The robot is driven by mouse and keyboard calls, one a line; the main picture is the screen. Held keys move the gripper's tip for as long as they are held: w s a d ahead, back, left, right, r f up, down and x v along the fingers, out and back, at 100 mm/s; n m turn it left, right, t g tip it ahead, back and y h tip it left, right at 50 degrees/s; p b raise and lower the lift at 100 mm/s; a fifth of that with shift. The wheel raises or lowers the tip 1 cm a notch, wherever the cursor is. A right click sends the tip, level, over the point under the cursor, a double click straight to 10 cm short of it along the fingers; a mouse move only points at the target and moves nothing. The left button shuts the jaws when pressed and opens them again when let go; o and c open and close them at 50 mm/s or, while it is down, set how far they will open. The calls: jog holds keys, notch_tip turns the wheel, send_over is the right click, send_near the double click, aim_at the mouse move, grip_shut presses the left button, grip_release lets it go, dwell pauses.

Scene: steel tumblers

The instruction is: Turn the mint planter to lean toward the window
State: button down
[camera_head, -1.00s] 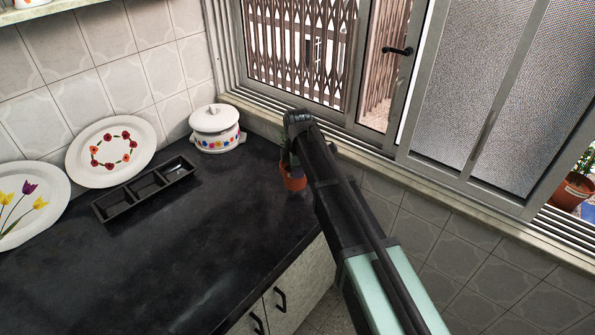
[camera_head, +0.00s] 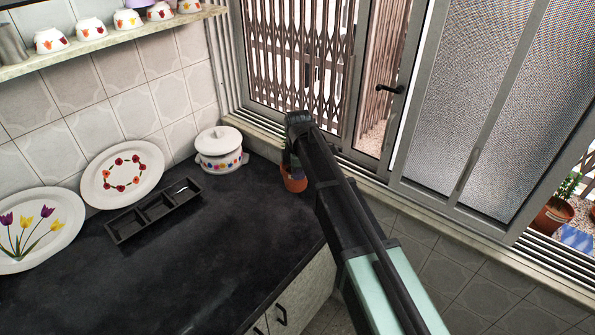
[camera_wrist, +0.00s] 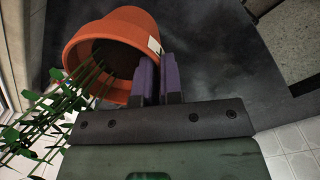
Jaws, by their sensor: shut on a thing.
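The mint planter is an orange pot (camera_head: 295,182) on the dark counter near its right edge, below the window (camera_head: 300,65). My arm hides part of it in the head view. In the wrist view the pot (camera_wrist: 125,18) fills the upper left, with its dark mouth facing the camera and a small white label on its rim. Green leafy stems (camera_wrist: 60,115) spread to the lower left. My gripper (camera_wrist: 158,72) has two purple fingers close together at the pot's rim, shut on it. The exact contact at the fingertips is hard to see.
A white lidded pot (camera_head: 219,150) stands by the window corner. A black divided tray (camera_head: 155,210) and two plates, one with red flowers (camera_head: 123,173) and one with tulips (camera_head: 35,232), are on the left. A shelf (camera_head: 110,40) holds several cups. The counter's middle is clear.

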jog(key=shift+t, duration=0.3)
notch_tip(320, 180, down, 15)
jog(key=b, duration=1.2)
jog(key=shift+a+r, duration=0.2)
jog(key=m, duration=0.1)
jog(key=a+m, duration=0.1)
jog(key=m, duration=0.2)
jog(key=shift+a, duration=0.3)
jog(key=shift+f+b, duration=0.35)
jog(key=c, duration=1.2)
grip_release()
jog(key=shift+r, duration=0.1)
